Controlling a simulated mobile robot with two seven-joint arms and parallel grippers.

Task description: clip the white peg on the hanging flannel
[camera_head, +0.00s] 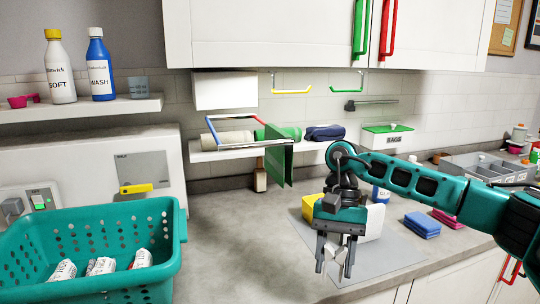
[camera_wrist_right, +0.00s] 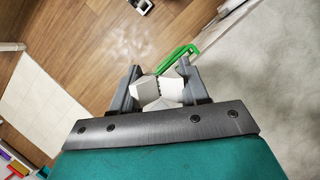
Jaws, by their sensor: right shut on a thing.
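My right gripper (camera_head: 336,265) is shut on the white peg (camera_head: 335,252), over the worktop near its front edge. In the right wrist view the peg (camera_wrist_right: 158,92) shows as pale angular pieces between the fingertips of the gripper (camera_wrist_right: 157,90). The peg is well apart from the flannel. My left gripper is not in view.
A teal basket (camera_head: 90,240) with white bundles stands at left. A yellow thing (camera_head: 311,207) and a white block are close behind the gripper. The worktop between basket and gripper is clear. Cupboards hang above.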

